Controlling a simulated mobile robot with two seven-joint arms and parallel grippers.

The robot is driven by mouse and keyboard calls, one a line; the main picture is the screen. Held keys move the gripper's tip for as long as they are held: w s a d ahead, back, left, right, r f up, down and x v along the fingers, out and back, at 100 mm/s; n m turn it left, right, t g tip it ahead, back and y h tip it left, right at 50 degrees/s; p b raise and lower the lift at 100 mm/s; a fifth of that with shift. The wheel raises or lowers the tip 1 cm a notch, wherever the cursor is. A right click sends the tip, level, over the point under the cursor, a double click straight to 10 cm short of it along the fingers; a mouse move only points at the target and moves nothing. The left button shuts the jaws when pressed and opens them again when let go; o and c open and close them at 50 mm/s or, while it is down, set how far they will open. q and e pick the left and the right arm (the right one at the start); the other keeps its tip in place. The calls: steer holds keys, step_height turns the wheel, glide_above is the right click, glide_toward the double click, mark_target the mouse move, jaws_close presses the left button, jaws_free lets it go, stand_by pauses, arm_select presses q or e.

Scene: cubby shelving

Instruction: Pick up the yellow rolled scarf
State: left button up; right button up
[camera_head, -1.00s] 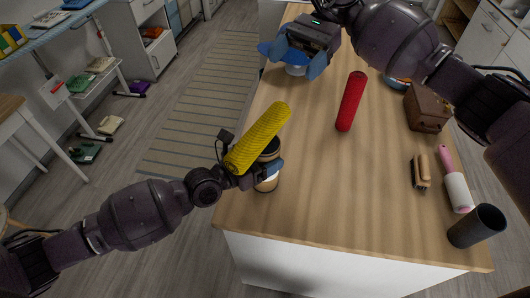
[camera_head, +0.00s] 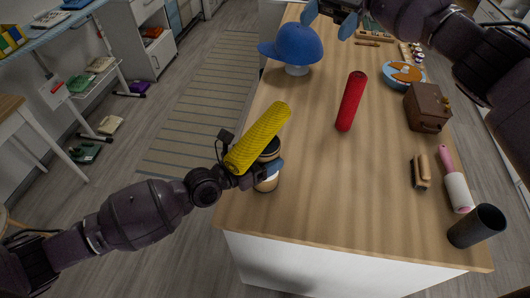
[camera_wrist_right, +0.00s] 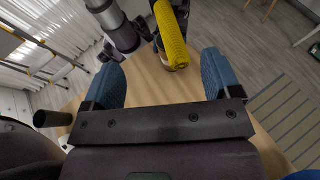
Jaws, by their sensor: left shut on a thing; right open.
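The yellow rolled scarf (camera_head: 258,137) is tilted in my left gripper (camera_head: 257,170) at the left edge of the wooden counter. My left gripper is shut on it near its lower end. The scarf also shows at the top of the right wrist view (camera_wrist_right: 170,35). My right gripper (camera_head: 333,18) is high at the top of the head view, well apart from the scarf. In the right wrist view its two blue fingers (camera_wrist_right: 159,82) are wide apart with nothing between them.
A jar (camera_head: 267,180) is close by my left gripper. A blue cap (camera_head: 291,44), brown box (camera_head: 426,107), brush (camera_head: 421,172), lint roller (camera_head: 458,191) and dark cup (camera_head: 476,227) stand around the counter. Its front middle is clear.

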stand_by(0.3)
steer(key=n+t+h, duration=0.2)
steer(key=t+h, duration=0.7)
steer(key=t, duration=0.1)
glide_toward(275, 110)
steer(key=f, duration=0.6)
steer(key=shift+s+d+f, duration=0.15)
steer(key=shift+d, duration=0.05)
steer(key=shift+a+f, duration=0.15)
steer(key=shift+f, duration=1.25)
steer(key=shift+a+f, duration=0.1)
steer(key=shift+f, duration=1.3)
steer(key=c, duration=1.1)
steer(key=shift+c, duration=0.2)
steer(key=shift+r, duration=0.15)
